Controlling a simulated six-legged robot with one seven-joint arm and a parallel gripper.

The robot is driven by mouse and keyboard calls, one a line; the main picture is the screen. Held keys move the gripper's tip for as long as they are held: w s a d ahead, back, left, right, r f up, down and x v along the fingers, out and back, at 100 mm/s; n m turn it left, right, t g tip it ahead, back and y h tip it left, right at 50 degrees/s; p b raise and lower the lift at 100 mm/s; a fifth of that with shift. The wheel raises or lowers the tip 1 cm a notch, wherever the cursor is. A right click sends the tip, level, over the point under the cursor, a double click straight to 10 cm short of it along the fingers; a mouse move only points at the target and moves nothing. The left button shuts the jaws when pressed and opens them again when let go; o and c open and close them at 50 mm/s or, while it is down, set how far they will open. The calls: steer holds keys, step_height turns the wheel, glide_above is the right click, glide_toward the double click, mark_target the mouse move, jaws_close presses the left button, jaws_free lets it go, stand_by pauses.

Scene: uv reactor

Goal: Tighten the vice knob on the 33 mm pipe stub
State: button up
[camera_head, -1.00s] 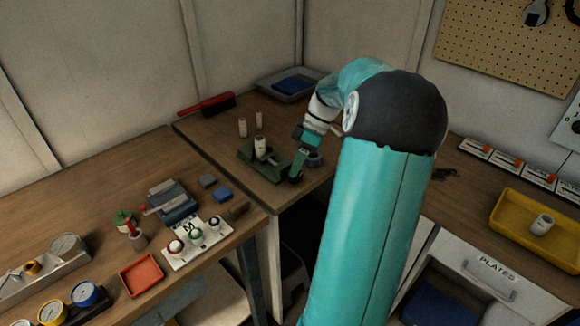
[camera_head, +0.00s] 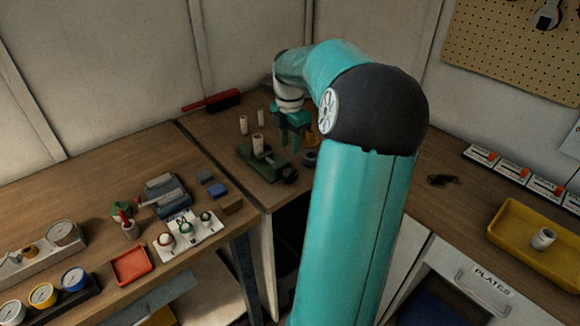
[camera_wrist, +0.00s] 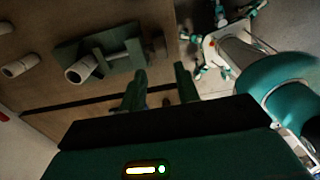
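The green vice (camera_head: 270,162) sits on the corner of the bench, with a pale pipe stub (camera_head: 258,144) standing upright in it. Its dark knob (camera_head: 290,174) is at the vice's right front end. In the wrist view the vice (camera_wrist: 105,52) and the stub (camera_wrist: 80,70) lie at upper left, with the knob end (camera_wrist: 158,47) beyond my fingertips. My gripper (camera_wrist: 160,70) is open and empty, its two green fingers apart. In the head view my gripper (camera_head: 290,140) hangs behind the vice and appears apart from the knob. The knob's tightness cannot be told.
Two loose pale stubs (camera_head: 243,125) (camera_head: 261,117) stand behind the vice. A dark blue ring (camera_head: 310,158) lies to its right, and a red brush (camera_head: 212,101) behind. A yellow tray (camera_head: 500,222) is on the right bench. The left bench holds gauges and a red tray (camera_head: 131,266).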

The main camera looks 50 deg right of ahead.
mark_target(290, 169)
step_height(290, 169, down, 9)
steer(key=shift+f, duration=0.1)
stand_by(0.3)
jaws_close()
